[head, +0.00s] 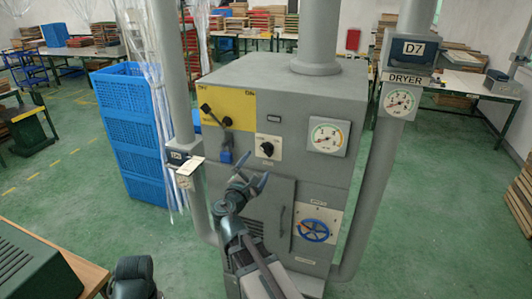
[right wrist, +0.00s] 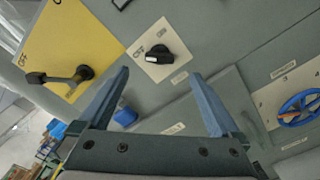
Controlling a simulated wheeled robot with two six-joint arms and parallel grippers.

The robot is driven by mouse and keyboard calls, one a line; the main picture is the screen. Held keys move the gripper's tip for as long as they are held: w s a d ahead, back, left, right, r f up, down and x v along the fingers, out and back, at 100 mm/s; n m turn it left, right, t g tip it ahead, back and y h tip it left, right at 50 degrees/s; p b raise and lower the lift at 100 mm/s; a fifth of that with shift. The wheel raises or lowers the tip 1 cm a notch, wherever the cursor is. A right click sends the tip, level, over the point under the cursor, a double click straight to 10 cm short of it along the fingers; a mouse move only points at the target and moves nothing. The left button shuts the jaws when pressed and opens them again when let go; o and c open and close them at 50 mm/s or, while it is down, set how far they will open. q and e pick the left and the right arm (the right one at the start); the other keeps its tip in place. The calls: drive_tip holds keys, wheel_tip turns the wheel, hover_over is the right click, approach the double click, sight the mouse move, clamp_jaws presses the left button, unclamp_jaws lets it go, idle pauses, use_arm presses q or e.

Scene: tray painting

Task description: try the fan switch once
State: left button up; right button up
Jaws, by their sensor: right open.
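The dryer cabinet (head: 300,88) is a grey metal box in the middle of the head view. On its front is a black rotary switch (head: 267,149) on a small white plate; it is likely the fan switch, but I cannot read its label surely. It also shows in the right wrist view (right wrist: 159,54), above and between my fingertips. My right gripper (head: 252,171) is open and empty, in front of the cabinet and just below the switch in the head view. Its two blue-grey fingers (right wrist: 159,74) appear apart from the switch. My left gripper is out of view.
A yellow panel (head: 228,106) with a dark lever and a blue piece is left of the switch. A dial gauge (head: 328,136) is right; a blue handwheel (head: 313,230) is lower right. Pipes flank the cabinet. Blue crates (head: 128,130) stand left.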

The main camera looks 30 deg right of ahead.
sight(266, 151)
drive_tip(key=x, duration=0.9)
drive_tip(key=shift+w+d, duration=0.15)
drive_tip(key=shift+w, duration=0.05)
drive_tip(key=c, duration=1.4)
